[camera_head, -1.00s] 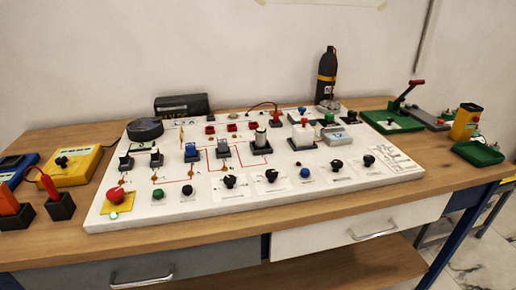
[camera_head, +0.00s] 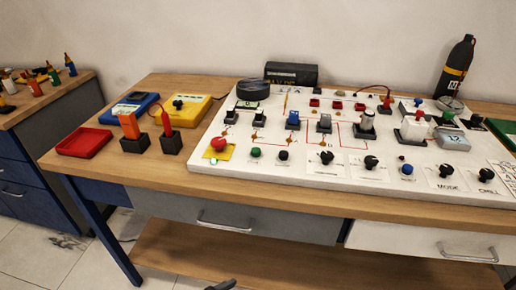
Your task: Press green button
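A white control panel (camera_head: 330,178) lies on the wooden table. A round green button (camera_head: 255,152) sits near its front left, beside a black one (camera_head: 283,155). Left of it is a red mushroom button (camera_head: 218,144) on a yellow plate, with a small pale green light (camera_head: 213,161) at its front. Another green knob (camera_head: 447,116) is at the panel's right rear. Neither gripper can be made out. A small dark tip (camera_head: 222,285) shows at the bottom edge, too little to identify.
Left of the panel are orange and red upright pieces in black holders (camera_head: 134,142), a red tray (camera_head: 84,142), and blue and yellow meters (camera_head: 188,107). A second bench (camera_head: 40,112) stands at far left. The table's front strip (camera_head: 300,206) is clear.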

